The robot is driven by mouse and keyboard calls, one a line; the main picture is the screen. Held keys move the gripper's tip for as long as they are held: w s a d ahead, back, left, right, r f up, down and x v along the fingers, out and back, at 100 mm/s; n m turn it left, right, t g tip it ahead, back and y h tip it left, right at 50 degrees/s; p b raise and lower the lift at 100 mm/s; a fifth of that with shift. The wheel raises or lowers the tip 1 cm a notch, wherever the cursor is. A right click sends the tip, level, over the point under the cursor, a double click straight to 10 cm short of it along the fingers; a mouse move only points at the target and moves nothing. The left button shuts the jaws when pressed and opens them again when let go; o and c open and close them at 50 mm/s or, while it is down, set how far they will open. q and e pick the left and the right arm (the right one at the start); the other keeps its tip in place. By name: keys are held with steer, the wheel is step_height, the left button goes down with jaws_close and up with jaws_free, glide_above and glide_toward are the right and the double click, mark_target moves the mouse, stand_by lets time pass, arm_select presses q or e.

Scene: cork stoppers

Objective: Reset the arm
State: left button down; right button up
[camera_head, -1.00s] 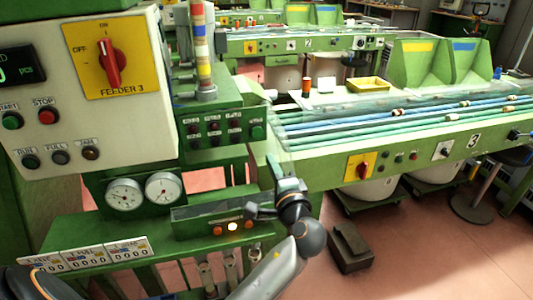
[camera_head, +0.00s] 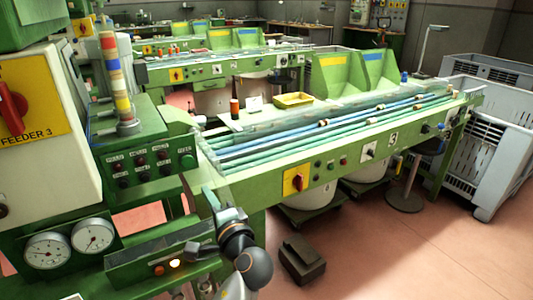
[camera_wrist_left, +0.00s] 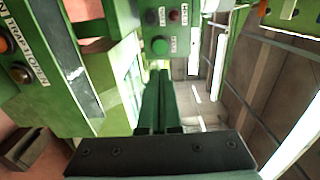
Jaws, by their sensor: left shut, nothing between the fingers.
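My left arm (camera_head: 243,258) comes in at the bottom of the head view, with a dark rounded wrist. My left gripper (camera_head: 210,196) is raised beside the green machine's lower panel, in front of the conveyor's near end. In the left wrist view the gripper's (camera_wrist_left: 157,76) two fingers lie together, shut, with nothing between them. The fingers point toward a panel with a green button (camera_wrist_left: 160,46). My right gripper is in neither view.
The green feeder machine (camera_head: 130,150) with two dials stands close on the left. A long green conveyor bench (camera_head: 330,165) runs to the right. A dark box (camera_head: 302,259) lies on the floor. Grey crates (camera_head: 485,150) stand at the far right.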

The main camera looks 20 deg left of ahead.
arm_select(q)
steer(key=shift+f, duration=0.1)
steer(key=s+d+f+h+p, duration=0.1)
steer(key=s+d+f+h, duration=0.15)
steer(key=f, duration=0.35)
steer(key=s+d+f+m+h+p, duration=0.1)
steer(key=f+h+p, duration=0.1)
steer(key=f+h, duration=0.25)
steer(key=s+d+f+h+p, duration=0.1)
steer(key=d+f+h, duration=0.1)
steer(key=f, duration=0.5)
steer(key=s+d+f+n+g+h+p, duration=0.1)
steer(key=s+d+f+n+h, duration=0.2)
steer(key=s, duration=0.6)
steer(key=s+d+f+n+g+h+p, duration=0.1)
steer(key=s+d+f+n+h, duration=0.3)
steer(key=s, duration=0.4)
steer(key=shift+s+f+g+p, duration=0.3)
steer(key=shift+s+f+p, duration=0.1)
steer(key=shift+f+p, duration=0.35)
steer(key=shift+a, duration=0.15)
